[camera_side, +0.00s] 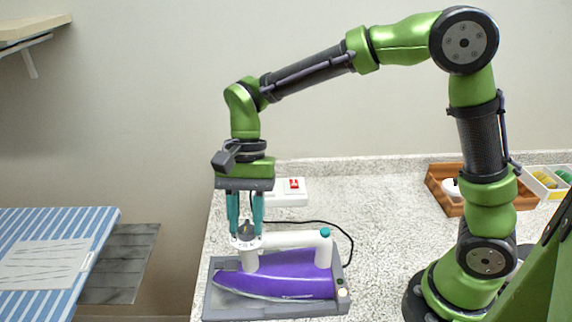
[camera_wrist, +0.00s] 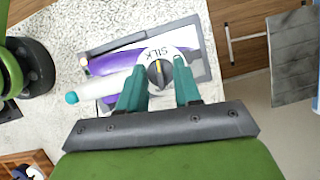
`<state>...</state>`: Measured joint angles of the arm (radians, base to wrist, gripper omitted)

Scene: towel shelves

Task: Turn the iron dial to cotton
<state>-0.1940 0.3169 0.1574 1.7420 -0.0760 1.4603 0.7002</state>
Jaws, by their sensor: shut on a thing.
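A purple iron (camera_side: 290,277) with a white handle lies flat on a grey tray (camera_side: 225,306) near the counter's left front edge. Its white dial plate with a dark knob (camera_side: 246,228) sits at the handle's left end, directly under my gripper. The wrist view shows the dial knob (camera_wrist: 159,72) with a yellow pointer line, and the word SILK on the plate beside it; other markings are hidden or too small to read. My gripper (camera_side: 246,222) points straight down. Its teal fingers (camera_wrist: 160,86) are shut on the dial knob, one on each side.
A white box with a red switch (camera_side: 293,189) stands behind the iron, and a black cord (camera_side: 340,238) runs from it around the right side. A wooden tray (camera_side: 441,191) is at the back right. A striped ironing board (camera_side: 52,245) is at the left.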

